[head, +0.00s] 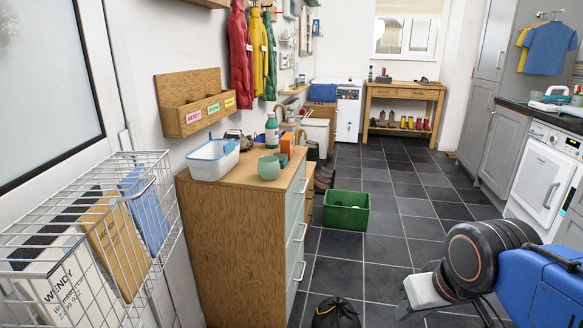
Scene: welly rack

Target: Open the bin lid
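No bin can be told for certain. A pale, box-like container (318,127) stands against the left wall, past the wooden cabinet, and may be the bin. It is small in the picture and partly hidden by things in front of it, and I cannot tell how its lid sits.
A wooden cabinet (233,245) and a wire basket (160,235) line the left side. A green crate (346,222) and a black bag (335,315) are on the tiled floor. A washing machine (541,178) stands right. The middle aisle is clear towards the wooden bench (400,91).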

